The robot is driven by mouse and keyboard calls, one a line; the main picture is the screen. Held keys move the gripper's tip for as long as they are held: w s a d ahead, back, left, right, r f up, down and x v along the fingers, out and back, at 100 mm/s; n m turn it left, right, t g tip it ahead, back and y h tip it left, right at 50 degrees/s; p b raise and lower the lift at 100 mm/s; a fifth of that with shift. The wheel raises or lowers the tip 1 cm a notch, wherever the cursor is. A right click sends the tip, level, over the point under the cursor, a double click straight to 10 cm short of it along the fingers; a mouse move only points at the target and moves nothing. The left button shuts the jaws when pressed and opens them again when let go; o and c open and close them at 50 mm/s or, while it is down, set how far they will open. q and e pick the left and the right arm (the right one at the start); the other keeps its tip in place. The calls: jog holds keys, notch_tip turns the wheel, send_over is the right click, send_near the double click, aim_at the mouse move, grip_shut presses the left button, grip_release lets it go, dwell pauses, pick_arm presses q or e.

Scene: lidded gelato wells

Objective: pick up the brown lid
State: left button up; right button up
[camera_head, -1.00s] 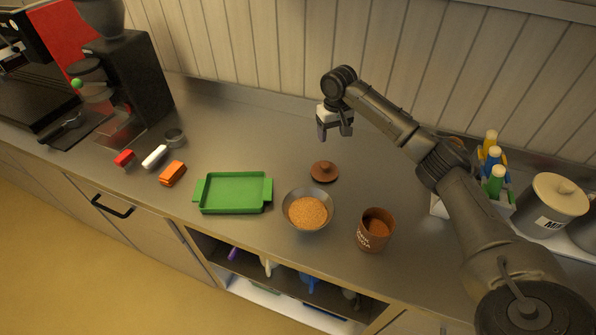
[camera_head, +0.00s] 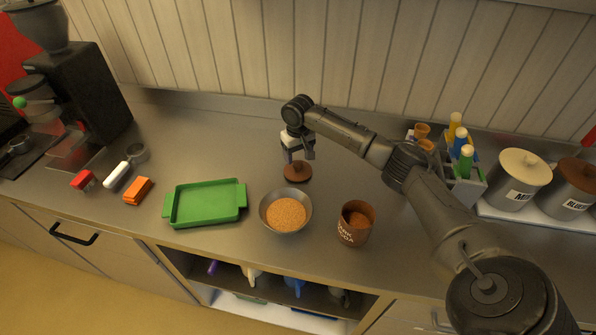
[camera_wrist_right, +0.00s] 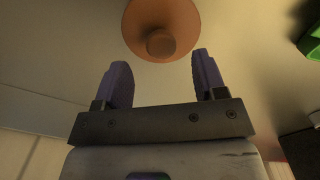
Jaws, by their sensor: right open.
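The brown lid (camera_head: 297,172) is a round disc with a small knob, lying on the steel counter behind the metal bowl. My right gripper (camera_head: 300,157) is open and empty just above and behind the lid in the head view. In the right wrist view the lid (camera_wrist_right: 161,28) shows at the top, beyond the two spread fingertips of my right gripper (camera_wrist_right: 160,75), with its knob facing the camera. The fingers do not touch it there. A brown canister (camera_head: 355,222) with an open top stands to the right of the bowl. My left gripper is not in view.
The metal bowl (camera_head: 265,213) holds orange-brown grains in front of the lid. A green tray (camera_head: 240,197) lies to the left. A grey bottle caddy (camera_head: 462,193) and lidded canisters (camera_head: 515,180) stand at the right. The counter behind the tray is clear.

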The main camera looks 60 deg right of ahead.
aim_at(299, 164)
jog(key=f, duration=0.2)
jog(key=f+b, duration=0.1)
jog(key=f, duration=0.2)
jog(key=shift+s+a, duration=0.2)
jog(key=c, duration=1.2)
